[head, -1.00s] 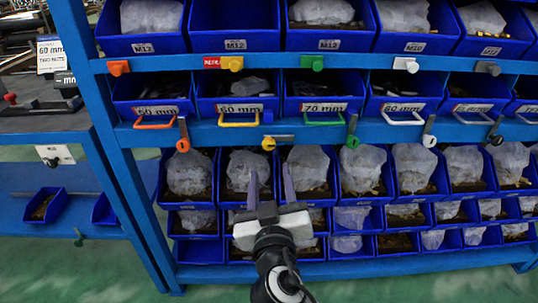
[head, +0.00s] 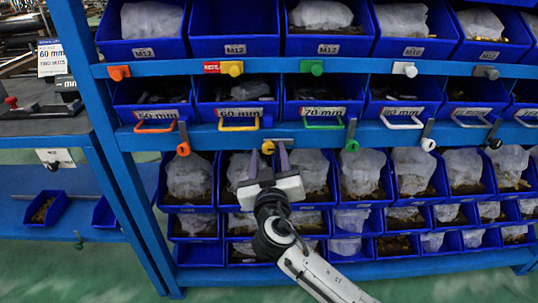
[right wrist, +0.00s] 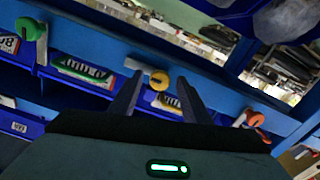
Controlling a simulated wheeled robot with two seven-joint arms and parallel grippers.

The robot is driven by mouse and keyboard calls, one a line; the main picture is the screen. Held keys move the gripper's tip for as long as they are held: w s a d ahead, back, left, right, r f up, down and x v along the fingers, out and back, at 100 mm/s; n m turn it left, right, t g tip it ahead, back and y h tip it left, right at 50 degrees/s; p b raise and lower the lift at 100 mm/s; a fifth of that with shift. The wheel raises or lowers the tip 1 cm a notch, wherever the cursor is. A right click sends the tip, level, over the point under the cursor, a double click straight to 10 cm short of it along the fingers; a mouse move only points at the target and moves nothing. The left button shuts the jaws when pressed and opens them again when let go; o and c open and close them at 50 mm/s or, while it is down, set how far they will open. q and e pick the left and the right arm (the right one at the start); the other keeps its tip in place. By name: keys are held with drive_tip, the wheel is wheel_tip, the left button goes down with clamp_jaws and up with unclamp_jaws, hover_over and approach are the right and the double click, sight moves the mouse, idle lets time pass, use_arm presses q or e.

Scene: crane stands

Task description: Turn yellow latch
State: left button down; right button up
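The yellow latch (head: 268,147) is a round yellow knob on the blue shelf beam, below the 60 mm bin with the yellow handle. Its grey bar lies sideways, to the right of the knob in the head view. My right gripper (head: 268,156) is open just below it, pointing up, with a fingertip to each side of the knob. In the right wrist view the yellow latch (right wrist: 159,79) shows between the two spread fingertips, and neither finger is seen pressing on it. How deep the fingers reach cannot be told. My left gripper is not in view.
An orange latch (head: 183,148) hangs to the left and a green latch (head: 352,145) to the right on the same beam. Handled blue bins (head: 240,112) sit above, and bins with bagged parts fill the shelf below. Open floor lies in front.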

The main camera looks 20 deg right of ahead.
drive_tip(key=c, duration=0.9)
